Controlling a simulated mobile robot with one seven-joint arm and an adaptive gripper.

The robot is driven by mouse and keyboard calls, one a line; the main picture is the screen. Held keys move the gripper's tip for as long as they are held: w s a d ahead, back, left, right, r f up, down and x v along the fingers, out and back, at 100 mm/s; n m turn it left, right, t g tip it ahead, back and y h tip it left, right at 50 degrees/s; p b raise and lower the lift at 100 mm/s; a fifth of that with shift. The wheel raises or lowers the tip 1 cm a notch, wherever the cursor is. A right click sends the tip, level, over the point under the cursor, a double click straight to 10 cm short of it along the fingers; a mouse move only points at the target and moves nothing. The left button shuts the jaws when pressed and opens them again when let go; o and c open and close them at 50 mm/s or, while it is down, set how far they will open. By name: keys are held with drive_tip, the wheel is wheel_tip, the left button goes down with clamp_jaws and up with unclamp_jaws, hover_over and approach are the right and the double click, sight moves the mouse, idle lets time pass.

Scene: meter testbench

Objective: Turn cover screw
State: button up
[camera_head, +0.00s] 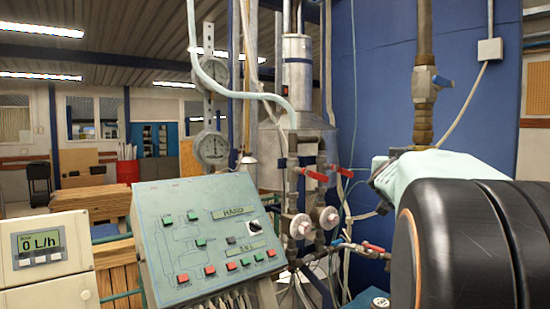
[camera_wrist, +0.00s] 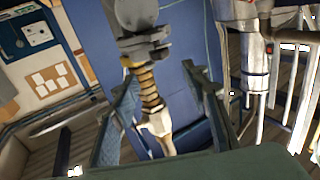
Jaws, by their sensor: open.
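My gripper (camera_wrist: 160,80) shows in the wrist view with its two dark fingers spread apart and nothing clasped. A ribbed brass pipe fitting (camera_wrist: 149,90) appears between the fingers, apparently behind them; I cannot judge the distance. In the head view my dark arm fills the lower right, and the fingertips are not clearly seen. I cannot identify the cover screw with certainty. A small round screw-like disc (camera_head: 86,295) shows on the front of the cream flow meter box (camera_head: 45,255) at lower left, whose display reads 0 L/h.
A sloped green control panel (camera_head: 205,240) with red and green buttons stands left of centre. Pipes with red-handled valves (camera_head: 318,176) stand beside it. A brass vertical pipe with a blue-handled valve (camera_head: 424,84) runs down before the blue wall (camera_head: 385,40). Stacked wood lies behind the meter.

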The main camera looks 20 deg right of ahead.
drive_tip(key=p+x, duration=0.1)
drive_tip(key=x, duration=0.7)
drive_tip(key=shift+w+d+p, duration=0.15)
drive_tip(key=shift+w+p, duration=0.1)
drive_tip(key=shift+p, duration=0.15)
clamp_jaws()
drive_tip(key=shift+f, duration=0.1)
